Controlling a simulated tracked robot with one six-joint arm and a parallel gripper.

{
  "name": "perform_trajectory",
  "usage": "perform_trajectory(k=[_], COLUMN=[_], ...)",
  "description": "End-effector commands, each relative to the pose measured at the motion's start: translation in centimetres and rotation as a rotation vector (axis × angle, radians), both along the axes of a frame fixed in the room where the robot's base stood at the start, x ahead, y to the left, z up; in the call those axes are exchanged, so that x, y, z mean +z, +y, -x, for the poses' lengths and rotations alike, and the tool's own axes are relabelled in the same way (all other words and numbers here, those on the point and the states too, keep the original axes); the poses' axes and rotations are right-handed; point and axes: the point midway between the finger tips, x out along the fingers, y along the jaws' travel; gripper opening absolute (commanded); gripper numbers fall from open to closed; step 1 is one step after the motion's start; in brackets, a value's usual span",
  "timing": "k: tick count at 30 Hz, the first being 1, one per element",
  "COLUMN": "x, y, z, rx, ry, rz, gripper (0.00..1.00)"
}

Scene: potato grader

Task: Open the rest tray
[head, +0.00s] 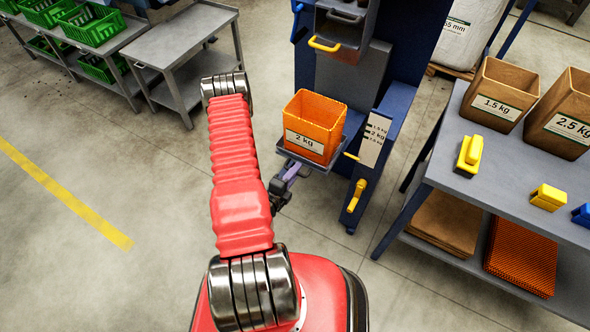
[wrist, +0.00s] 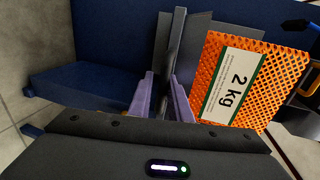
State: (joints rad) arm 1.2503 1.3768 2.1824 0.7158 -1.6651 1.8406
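A thin grey tray (head: 337,172), which I take to be the rest tray, juts out from the front of the blue machine. An orange mesh bag (head: 314,127) labelled 2 kg stands upright on it. My gripper (head: 297,172) is at the tray's near left edge, below the bag. In the wrist view its two purple fingers (wrist: 161,84) stand apart with a dark grey edge of the tray (wrist: 177,40) between them, left of the orange bag. Whether they press on that edge is unclear. The tray's underside is hidden.
The blue machine (head: 397,98) has a yellow lever (head: 356,195) and a weight scale plate (head: 374,138). A grey table (head: 490,180) with paper bags (head: 503,95) and yellow blocks stands right. A grey cart (head: 180,45) and green crates (head: 92,25) are back left.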

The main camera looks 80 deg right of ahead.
Motion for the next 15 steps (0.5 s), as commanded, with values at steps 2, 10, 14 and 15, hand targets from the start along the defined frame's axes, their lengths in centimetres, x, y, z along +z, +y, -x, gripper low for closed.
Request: perform_trajectory(k=[2, 10, 14, 15], x=[0.05, 0.21, 0.27, 0.29], y=[-0.03, -0.15, -0.04, 0.08], z=[0.02, 0.0, -0.1, -0.18], rx=[0.0, 0.0, 0.001, 0.001], ry=[0.0, 0.001, 0.001, 0.0], rz=[0.001, 0.006, 0.007, 0.006], gripper=[0.23, 0.29, 0.29, 0.29])
